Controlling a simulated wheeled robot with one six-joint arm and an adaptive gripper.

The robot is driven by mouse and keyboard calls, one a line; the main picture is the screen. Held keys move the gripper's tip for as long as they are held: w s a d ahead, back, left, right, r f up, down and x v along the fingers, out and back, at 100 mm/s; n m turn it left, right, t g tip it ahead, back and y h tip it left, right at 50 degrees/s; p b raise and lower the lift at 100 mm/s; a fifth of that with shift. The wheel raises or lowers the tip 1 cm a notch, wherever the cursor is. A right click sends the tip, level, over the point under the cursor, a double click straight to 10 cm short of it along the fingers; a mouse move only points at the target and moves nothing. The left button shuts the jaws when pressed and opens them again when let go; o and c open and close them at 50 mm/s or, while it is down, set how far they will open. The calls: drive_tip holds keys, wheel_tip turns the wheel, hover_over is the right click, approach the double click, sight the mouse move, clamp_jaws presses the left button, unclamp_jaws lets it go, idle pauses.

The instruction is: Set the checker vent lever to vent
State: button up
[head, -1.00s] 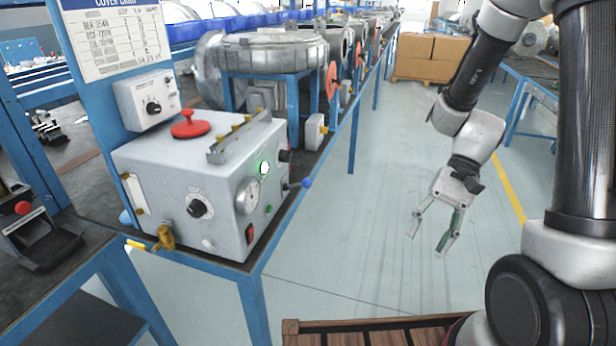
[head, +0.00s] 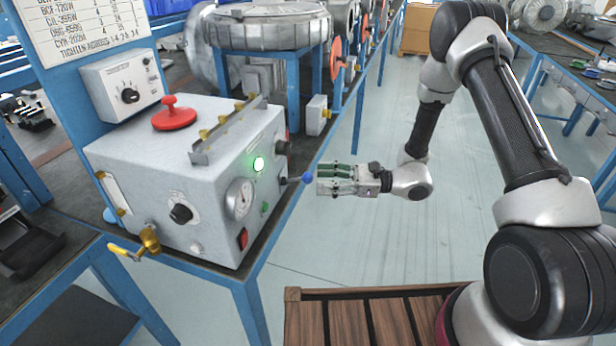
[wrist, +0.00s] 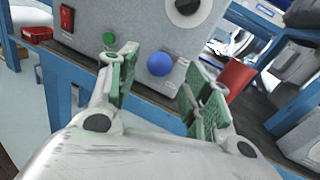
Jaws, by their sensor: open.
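The checker (head: 165,180) is a light grey box on the bench, with a lit green lamp and a dial on its side panel. A short lever with a blue ball knob (head: 307,177) sticks out from that panel toward my gripper. My gripper (head: 322,179) is open and level, just right of the knob. In the wrist view the blue knob (wrist: 160,64) shows between the two green-padded fingers, apart from both. The lever's shaft is hidden behind the knob there, and I cannot read any vent marking.
A yellow-handled brass valve (head: 148,241) sits at the checker's lower front. A red switch (head: 243,238), a green button (wrist: 109,39) and a black knob (head: 282,148) share the panel with the lever. The aisle floor right of the bench is clear.

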sight(308, 178)
drive_tip(key=shift+w+a, duration=0.15)
drive_tip(key=shift+a, duration=1.1)
drive_tip(key=shift+w+a, duration=0.1)
drive_tip(key=shift+a, duration=1.1)
clamp_jaws()
